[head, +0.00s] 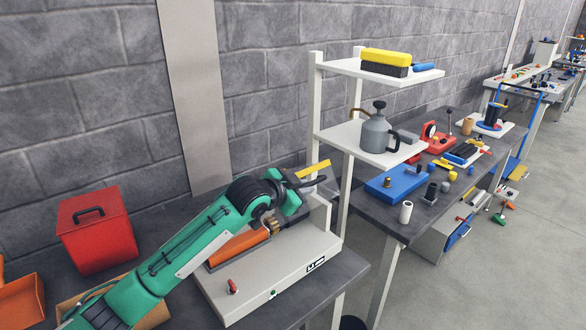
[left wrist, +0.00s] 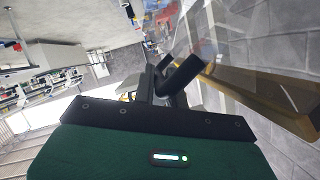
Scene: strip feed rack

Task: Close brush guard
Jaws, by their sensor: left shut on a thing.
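The brush machine (head: 275,283) is a pale grey box on the dark bench, with an orange roller (head: 238,247) on it. The brush guard looks like a clear panel with a yellow edge bar (head: 313,169), raised above the machine. The bar also shows in the left wrist view (left wrist: 262,88), slanting beside the clear panel. My left gripper (head: 303,182) is at the guard, above the machine's back right part. In the left wrist view its jaws (left wrist: 165,80) are shut on a dark handle by the panel. My forearm hides part of the roller and machine. My right gripper is not in view.
A red lidded box (head: 97,230) and an orange bin (head: 20,302) stand left of my arm. A white shelf post (head: 315,105) rises close behind the gripper; its shelves hold a grey can (head: 376,134) and a yellow brush (head: 386,57). Another cluttered bench stands right.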

